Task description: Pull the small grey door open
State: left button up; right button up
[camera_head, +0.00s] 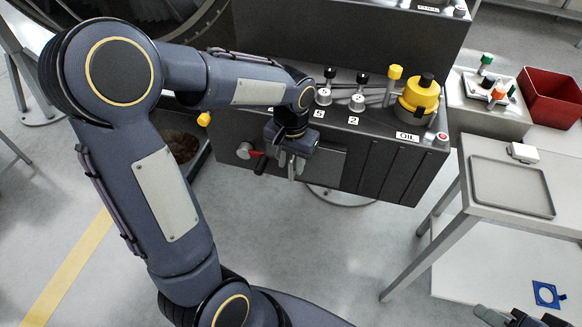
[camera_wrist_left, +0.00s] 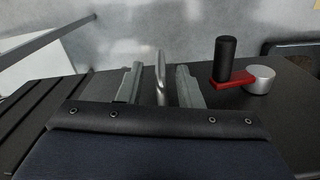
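My left gripper (camera_head: 291,168) is at the front face of the dark cabinet (camera_head: 240,182). In the left wrist view its two fingers (camera_wrist_left: 158,84) are apart, one on each side of an upright metal handle (camera_wrist_left: 160,72), with a gap on both sides. The small grey door itself is hard to make out, as the gripper and wrist cover much of the front around the handle. I cannot tell whether the door is ajar. Part of my right gripper (camera_head: 508,317) shows at the bottom right edge, cut off, so its opening is unclear.
A red lever with a black grip (camera_wrist_left: 228,70) and a silver knob (camera_wrist_left: 261,79) sit beside the gripper. On top are black-capped knobs (camera_head: 357,98) and a yellow oil can (camera_head: 419,100). A grey table with a tray (camera_head: 512,187) stands right. Floor before the cabinet is clear.

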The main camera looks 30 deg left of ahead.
pick_arm(q)
jog(key=shift+f, duration=1.3)
grip_shut()
